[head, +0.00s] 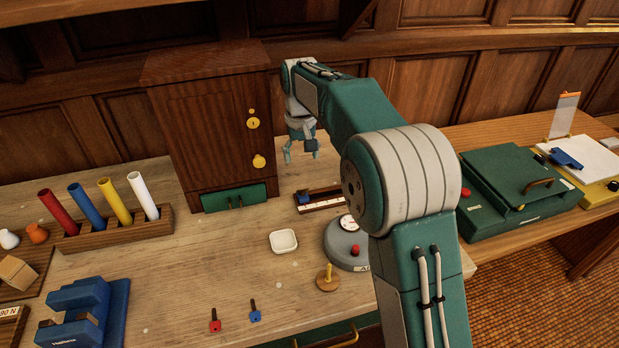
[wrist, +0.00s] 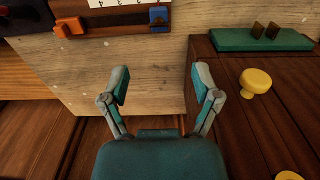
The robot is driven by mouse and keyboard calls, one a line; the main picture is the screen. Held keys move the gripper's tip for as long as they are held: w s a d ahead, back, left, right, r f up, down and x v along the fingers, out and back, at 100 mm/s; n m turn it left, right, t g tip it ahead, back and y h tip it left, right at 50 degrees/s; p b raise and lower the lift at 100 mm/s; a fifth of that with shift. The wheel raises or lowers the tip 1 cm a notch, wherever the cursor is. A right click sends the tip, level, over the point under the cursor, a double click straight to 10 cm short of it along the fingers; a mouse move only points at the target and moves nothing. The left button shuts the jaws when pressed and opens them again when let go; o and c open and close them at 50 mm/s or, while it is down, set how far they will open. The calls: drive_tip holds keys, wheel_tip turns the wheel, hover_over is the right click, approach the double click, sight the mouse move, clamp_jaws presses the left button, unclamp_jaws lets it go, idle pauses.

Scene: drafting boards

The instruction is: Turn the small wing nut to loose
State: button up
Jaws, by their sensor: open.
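My gripper (head: 301,154) is open and empty, hanging above the bench just right of the wooden cabinet. In the wrist view its two fingers (wrist: 162,84) are spread with nothing between them. I cannot pick out the small wing nut with certainty. A small upright yellow piece (head: 328,271) stands on a round wooden base at the front of the bench, well apart from my gripper; its shape is too small to tell. The cabinet front carries a yellow knob (head: 259,161), which in the wrist view (wrist: 256,82) lies right of my fingers.
The wooden cabinet (head: 215,118) stands close to my gripper, with a green panel (head: 233,197) at its foot. A scale with a blue slider (head: 303,197) lies below my gripper. A white dish (head: 283,241), a grey round device (head: 343,250) and two small keys (head: 215,322) occupy the bench.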

sight(303, 191)
drive_tip(key=f, duration=1.1)
drive_tip(key=shift+w+f, duration=0.15)
drive_tip(key=shift+w, duration=0.1)
drive_tip(key=shift+c, duration=0.3)
clamp_jaws()
